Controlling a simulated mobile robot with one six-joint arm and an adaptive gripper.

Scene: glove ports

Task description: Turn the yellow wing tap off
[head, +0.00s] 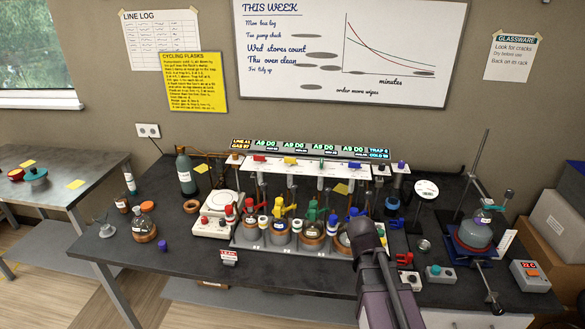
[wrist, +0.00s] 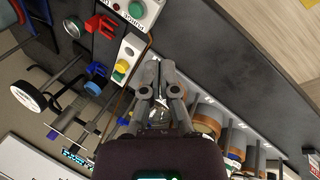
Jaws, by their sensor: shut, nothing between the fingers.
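The yellow wing tap (head: 290,161) sits on the white rail at the back of the bench, between a red tap (head: 259,158) to its left and a green tap (head: 321,163) to its right. It looks small, and I cannot tell its exact handle angle. My gripper (head: 361,232) is in front of the rail, to the right of the yellow tap and nearer the front, over the rightmost flask. The wrist view shows its two fingers (wrist: 158,68) together and empty. I cannot make out the yellow tap in the wrist view.
Flasks with coloured clamps (head: 281,212) stand in a row below the rail. A blue tap (head: 355,166) is at the rail's right part. A white hotplate (head: 214,226) is left; a button box (head: 440,273) and a stand with a flask (head: 478,236) are right.

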